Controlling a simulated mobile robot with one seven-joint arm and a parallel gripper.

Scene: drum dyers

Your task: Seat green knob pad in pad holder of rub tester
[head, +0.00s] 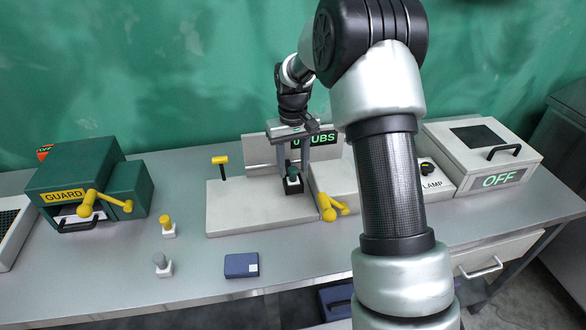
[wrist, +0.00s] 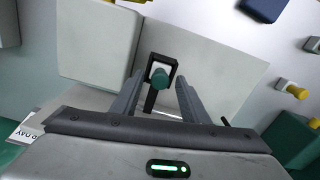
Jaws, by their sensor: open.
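The rub tester's pale base (head: 240,212) stands mid-table, with its counter reading "0 RUBS" behind. Its dark pad holder (head: 294,187) is a square frame on the base; the wrist view shows it too (wrist: 175,67). The green knob pad (head: 293,172) is at the holder, knob up. In the wrist view its green knob (wrist: 159,82) and pale block appear inside the dark frame; how deep the block sits cannot be told. My gripper (head: 294,168) is open above the holder, its fingers apart on either side of the knob (wrist: 158,88), with visible gaps.
A green guard box (head: 90,170) is farther left. Yellow handles (head: 332,208) and a yellow-topped lever (head: 221,161) flank the holder.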

